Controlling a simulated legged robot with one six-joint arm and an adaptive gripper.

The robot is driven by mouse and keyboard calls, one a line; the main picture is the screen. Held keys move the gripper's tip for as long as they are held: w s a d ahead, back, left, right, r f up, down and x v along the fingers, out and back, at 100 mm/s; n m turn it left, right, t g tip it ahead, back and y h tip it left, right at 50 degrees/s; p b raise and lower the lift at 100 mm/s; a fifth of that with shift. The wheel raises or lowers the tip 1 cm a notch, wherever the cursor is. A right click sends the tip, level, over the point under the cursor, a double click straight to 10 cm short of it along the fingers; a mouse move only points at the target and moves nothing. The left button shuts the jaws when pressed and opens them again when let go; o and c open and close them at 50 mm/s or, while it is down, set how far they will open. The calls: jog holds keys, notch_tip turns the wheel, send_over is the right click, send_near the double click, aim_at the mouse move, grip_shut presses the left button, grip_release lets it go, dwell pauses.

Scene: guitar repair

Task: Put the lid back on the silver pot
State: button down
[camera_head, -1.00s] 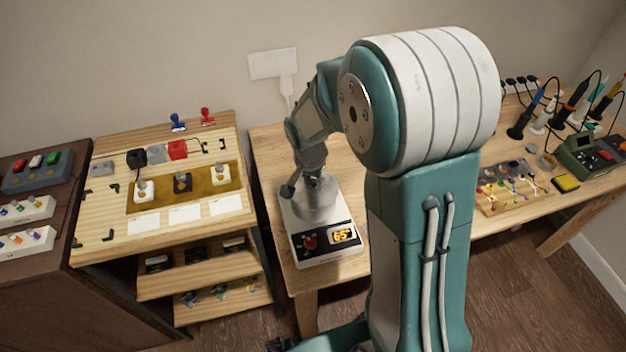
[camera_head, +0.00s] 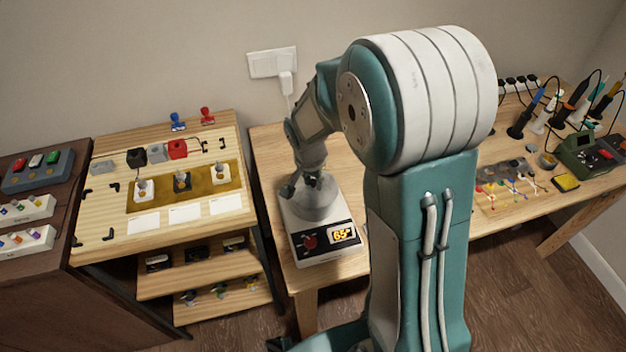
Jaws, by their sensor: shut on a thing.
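The silver pot (camera_head: 317,212) stands upright on a white heating unit (camera_head: 328,252) with a red knob and a lit orange display. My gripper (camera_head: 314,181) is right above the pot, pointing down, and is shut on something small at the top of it. This looks like the handle of the pot's lid, which is mostly hidden by the gripper. The lid seems to be at the pot's rim. I cannot tell whether it sits fully on the pot.
The heating unit stands on a wooden table (camera_head: 268,160). To the left is a sloped wooden board (camera_head: 112,240) with switches and cards. At the right are soldering tools and a green station (camera_head: 588,153). A wall socket (camera_head: 272,63) with a plug is behind the pot.

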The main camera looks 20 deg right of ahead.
jog(key=shift+c, duration=2.2)
grip_release()
jog(key=o, duration=0.4)
jog(key=shift+o, duration=0.2)
jog(key=shift+r, duration=3.5)
